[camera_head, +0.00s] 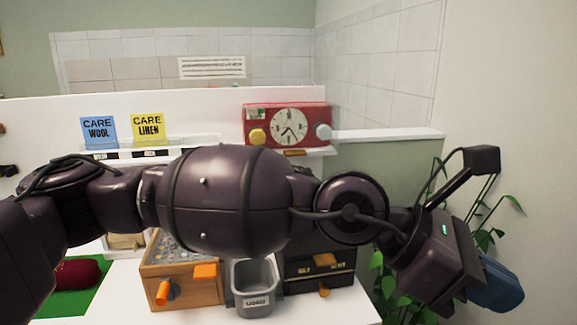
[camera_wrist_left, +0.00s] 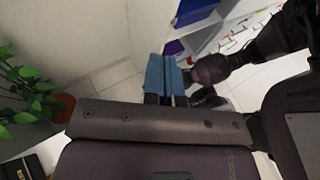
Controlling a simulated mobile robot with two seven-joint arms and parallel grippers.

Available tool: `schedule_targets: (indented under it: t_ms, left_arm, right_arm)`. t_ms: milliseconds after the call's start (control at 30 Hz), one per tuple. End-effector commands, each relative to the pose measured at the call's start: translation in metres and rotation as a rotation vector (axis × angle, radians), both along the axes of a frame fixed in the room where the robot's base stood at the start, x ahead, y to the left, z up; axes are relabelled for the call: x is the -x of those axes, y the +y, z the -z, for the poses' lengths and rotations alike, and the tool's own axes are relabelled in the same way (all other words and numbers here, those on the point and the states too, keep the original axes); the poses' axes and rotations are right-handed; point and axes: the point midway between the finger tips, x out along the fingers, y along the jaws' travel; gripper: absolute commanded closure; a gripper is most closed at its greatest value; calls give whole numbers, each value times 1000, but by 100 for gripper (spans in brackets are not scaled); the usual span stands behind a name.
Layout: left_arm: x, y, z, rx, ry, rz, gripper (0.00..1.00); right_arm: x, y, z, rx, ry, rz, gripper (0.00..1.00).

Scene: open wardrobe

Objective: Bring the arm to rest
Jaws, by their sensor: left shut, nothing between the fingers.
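My left arm (camera_head: 220,200) enters from the left of the head view and stretches across the whole middle, over the white table. Its gripper (camera_head: 497,287) is at the lower right, past the table's right end and in front of the green plant. The blue fingers are partly hidden behind the dark gripper body. In the left wrist view the blue fingers (camera_wrist_left: 165,76) are together with nothing between them. My right gripper is not in view.
On the white table (camera_head: 205,316) stand a wooden box with orange parts (camera_head: 182,284), a grey bin (camera_head: 255,290) and a black case (camera_head: 320,272). A red clock unit (camera_head: 287,124) sits behind the arm. A leafy plant (camera_head: 385,285) is close to the gripper.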

Motion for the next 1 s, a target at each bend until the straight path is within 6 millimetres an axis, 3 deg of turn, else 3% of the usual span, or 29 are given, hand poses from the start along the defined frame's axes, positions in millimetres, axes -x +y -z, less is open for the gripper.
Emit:
schedule_targets:
  t_ms: [100, 200, 333, 467, 567, 767, 1000]
  left_arm:
    - [-1, -2, -31, 151, 356, -74, 100]
    - [-14, 4, -53, 257, 629, -133, 100]
    - [-42, 19, -70, 380, 957, -206, 100]
    - [-78, 42, -73, 494, 1262, -277, 100]
    - [-107, 63, -67, 576, 1483, -328, 100]
    - [-162, 114, -30, 736, 1888, -426, 100]
    - [-207, 184, 47, 929, 2308, -536, 100]
  right_arm:
    - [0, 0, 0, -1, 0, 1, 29]
    - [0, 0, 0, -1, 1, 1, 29]
    - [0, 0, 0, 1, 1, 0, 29]
    - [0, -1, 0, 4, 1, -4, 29]
    - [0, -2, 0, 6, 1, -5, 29]
    - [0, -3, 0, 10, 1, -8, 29]
    - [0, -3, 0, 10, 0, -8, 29]
